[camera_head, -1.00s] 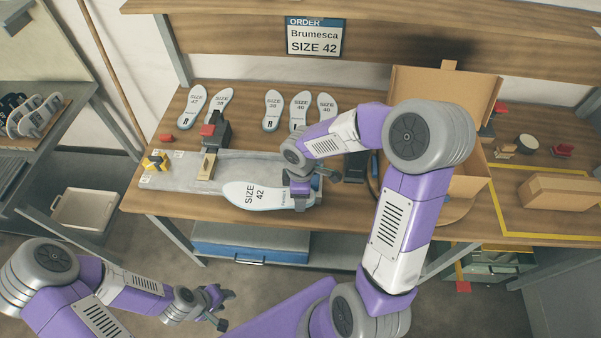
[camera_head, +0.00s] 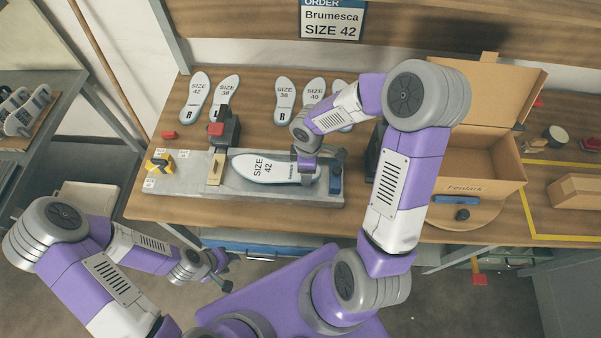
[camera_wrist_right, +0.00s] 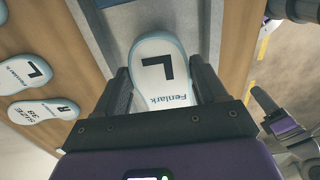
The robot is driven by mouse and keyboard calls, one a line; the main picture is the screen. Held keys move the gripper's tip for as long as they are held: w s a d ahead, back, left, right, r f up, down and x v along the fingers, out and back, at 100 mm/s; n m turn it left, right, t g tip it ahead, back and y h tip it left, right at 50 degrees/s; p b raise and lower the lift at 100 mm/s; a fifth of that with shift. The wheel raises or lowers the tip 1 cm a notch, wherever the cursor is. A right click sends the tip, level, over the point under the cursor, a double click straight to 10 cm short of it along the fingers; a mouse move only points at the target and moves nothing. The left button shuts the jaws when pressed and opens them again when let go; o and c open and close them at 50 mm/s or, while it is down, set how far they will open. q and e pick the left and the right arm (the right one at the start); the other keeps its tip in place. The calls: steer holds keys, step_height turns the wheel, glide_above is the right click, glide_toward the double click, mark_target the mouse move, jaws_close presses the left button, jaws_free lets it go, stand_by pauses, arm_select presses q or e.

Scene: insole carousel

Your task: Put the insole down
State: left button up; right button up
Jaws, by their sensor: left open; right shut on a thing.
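The white insole with a pale blue edge, marked SIZE 42 (camera_head: 265,168), lies flat over the grey fixture board (camera_head: 220,192), between a stop with a wooden block and a blue block. I cannot tell whether it touches the board. My right gripper (camera_head: 307,172) is shut on its right end. In the right wrist view the insole (camera_wrist_right: 165,75), marked L and Fenlark, sits between the two dark fingers (camera_wrist_right: 163,88). My left gripper (camera_head: 222,272) is open and empty in front of the table, low at the left.
Several other insoles (camera_head: 285,100) lie behind the board. The wooden block (camera_head: 216,169) and blue block (camera_head: 335,180) stand on it. A yellow-black item (camera_head: 158,163) is at its left. An open cardboard box (camera_head: 480,160) stands right of my right arm. The order sign (camera_head: 332,20) reads Brumesca SIZE 42.

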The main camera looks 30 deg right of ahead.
steer(key=shift+s+f, duration=0.1)
steer(key=shift+f, duration=0.35)
steer(key=shift+f+b, duration=0.5)
steer(key=shift+f, duration=1.4)
steer(key=shift+w, duration=0.2)
steer(key=shift+f, duration=0.15)
steer(key=o, duration=1)
steer(key=shift+o, duration=0.2)
